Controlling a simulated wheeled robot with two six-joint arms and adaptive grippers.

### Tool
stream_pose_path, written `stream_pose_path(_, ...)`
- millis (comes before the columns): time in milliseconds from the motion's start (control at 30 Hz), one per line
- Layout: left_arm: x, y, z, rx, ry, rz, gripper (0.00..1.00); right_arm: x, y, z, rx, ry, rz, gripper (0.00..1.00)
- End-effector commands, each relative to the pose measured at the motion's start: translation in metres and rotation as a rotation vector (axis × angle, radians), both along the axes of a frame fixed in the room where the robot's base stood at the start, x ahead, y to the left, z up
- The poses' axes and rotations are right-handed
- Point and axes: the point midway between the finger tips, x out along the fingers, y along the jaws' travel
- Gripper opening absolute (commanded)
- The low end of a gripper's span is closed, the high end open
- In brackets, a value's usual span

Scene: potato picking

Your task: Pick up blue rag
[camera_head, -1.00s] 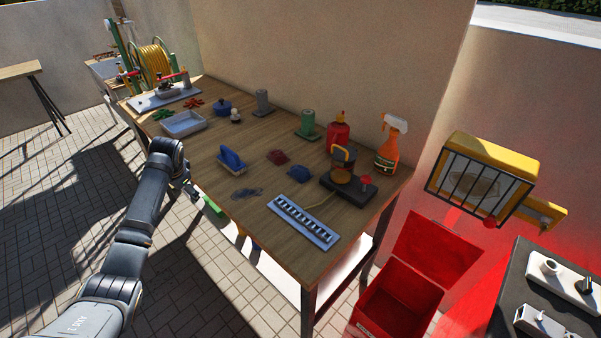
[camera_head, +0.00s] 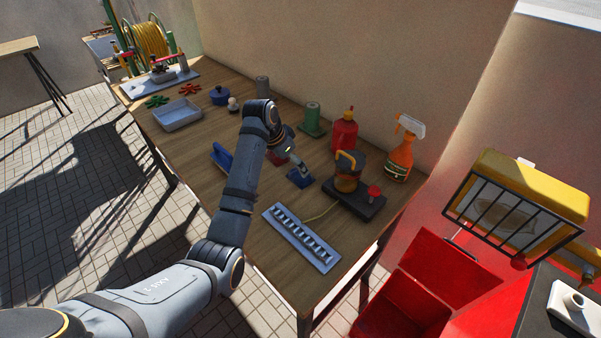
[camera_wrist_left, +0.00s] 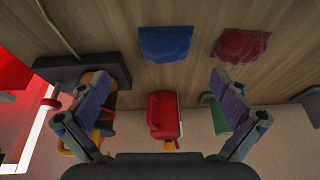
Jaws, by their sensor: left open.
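The blue rag (camera_head: 300,177) lies folded on the wooden table (camera_head: 285,265), left of the dark-based device. In the left wrist view the blue rag (camera_wrist_left: 165,43) lies at the top middle, beyond the fingertips and clear of them. My left gripper (camera_head: 297,161) is over the table, just above the rag in the head view. My right gripper is not in view.
Near the rag stand a dark-based device (camera_head: 354,200), a red bottle (camera_head: 344,134), an orange spray bottle (camera_head: 400,157), a green cylinder (camera_head: 311,120) and a grey slotted strip (camera_head: 300,238). A blue object (camera_head: 221,157) is partly behind my arm. An open red bin (camera_head: 400,308) stands below the table's right end.

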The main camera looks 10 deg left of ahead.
Motion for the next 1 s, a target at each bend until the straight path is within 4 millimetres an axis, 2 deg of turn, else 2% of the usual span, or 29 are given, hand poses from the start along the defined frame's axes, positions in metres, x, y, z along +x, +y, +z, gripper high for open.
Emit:
stream_pose_path(67, 0.004, -0.003, -0.010, 0.000, 0.002, 0.001, 1.00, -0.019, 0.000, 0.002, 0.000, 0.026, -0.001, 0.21)
stream_pose_path(133, 0.006, -0.004, -0.017, 0.000, 0.002, 0.001, 1.00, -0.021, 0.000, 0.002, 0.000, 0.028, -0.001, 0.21)
stream_pose_path(233, 0.007, -0.005, -0.020, 0.000, -0.001, 0.001, 1.00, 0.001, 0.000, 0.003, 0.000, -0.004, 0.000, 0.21)
stream_pose_path(333, 0.008, -0.005, -0.024, 0.000, 0.002, 0.001, 1.00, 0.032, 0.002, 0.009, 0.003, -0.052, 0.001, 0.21)
stream_pose_path(433, 0.013, -0.007, -0.038, -0.001, 0.005, 0.001, 1.00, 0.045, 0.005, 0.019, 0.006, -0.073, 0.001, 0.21)
stream_pose_path(533, 0.019, -0.010, -0.055, 0.000, 0.004, 0.000, 1.00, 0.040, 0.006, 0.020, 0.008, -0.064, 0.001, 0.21)
stream_pose_path(600, 0.022, -0.011, -0.063, 0.000, 0.001, 0.001, 1.00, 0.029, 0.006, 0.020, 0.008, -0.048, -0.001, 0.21)
stream_pose_path(733, 0.024, -0.012, -0.068, 0.000, 0.000, 0.001, 1.00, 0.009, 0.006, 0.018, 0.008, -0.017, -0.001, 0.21)
stream_pose_path(867, 0.024, -0.012, -0.068, 0.001, -0.001, 0.002, 1.00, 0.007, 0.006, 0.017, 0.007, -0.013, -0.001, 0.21)
stream_pose_path(1000, 0.024, -0.012, -0.068, 0.000, 0.000, 0.001, 0.82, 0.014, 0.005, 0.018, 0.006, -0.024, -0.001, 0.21)
